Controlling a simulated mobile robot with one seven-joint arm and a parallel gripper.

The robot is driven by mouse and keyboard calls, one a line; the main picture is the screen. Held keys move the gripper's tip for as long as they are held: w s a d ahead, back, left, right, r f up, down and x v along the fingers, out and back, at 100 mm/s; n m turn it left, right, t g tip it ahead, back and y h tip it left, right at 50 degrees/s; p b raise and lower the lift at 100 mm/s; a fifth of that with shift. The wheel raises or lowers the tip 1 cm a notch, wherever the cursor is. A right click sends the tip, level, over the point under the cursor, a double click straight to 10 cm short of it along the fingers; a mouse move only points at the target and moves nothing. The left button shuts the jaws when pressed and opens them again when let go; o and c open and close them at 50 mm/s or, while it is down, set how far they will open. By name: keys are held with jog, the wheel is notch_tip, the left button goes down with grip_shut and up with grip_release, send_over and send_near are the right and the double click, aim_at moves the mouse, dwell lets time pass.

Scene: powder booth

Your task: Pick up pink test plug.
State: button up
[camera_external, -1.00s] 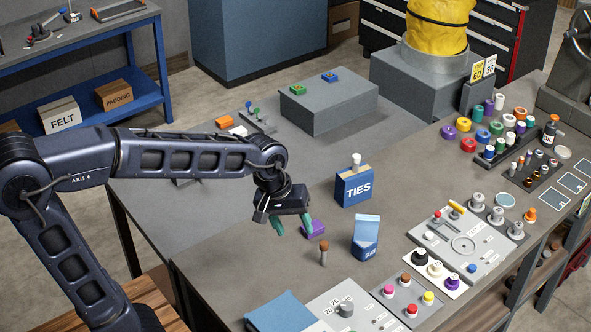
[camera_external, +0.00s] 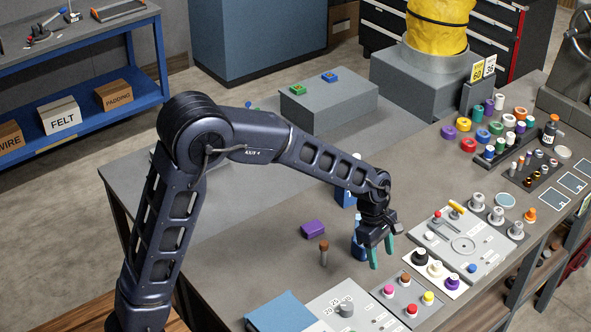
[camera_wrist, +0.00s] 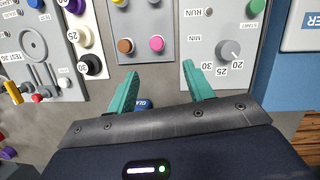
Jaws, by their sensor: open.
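The pink test plug (camera_external: 388,291) stands in a grey plate (camera_external: 400,312) near the table's front edge, beside a brown-topped plug (camera_external: 405,279). In the wrist view the pink plug (camera_wrist: 157,43) shows just beyond the fingertips, between their lines, with the brown one (camera_wrist: 125,45) beside it. My gripper (camera_external: 382,256) points down with teal fingers apart and nothing between them. It is above and behind the plate in the external view, apart from the plug.
A yellow-topped plug (camera_external: 428,297) and a red-topped plug (camera_external: 411,310) share the plate. A white card with black, white and purple knobs (camera_external: 453,282) lies to the right. A dial panel (camera_external: 345,310) lies left.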

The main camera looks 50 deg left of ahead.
aim_at(388, 287)
jog(key=shift+n, duration=0.3)
jog(key=x, duration=1.2)
jog(key=shift+w+d, duration=0.15)
jog(key=shift+w, duration=0.25)
jog(key=c, duration=1.1)
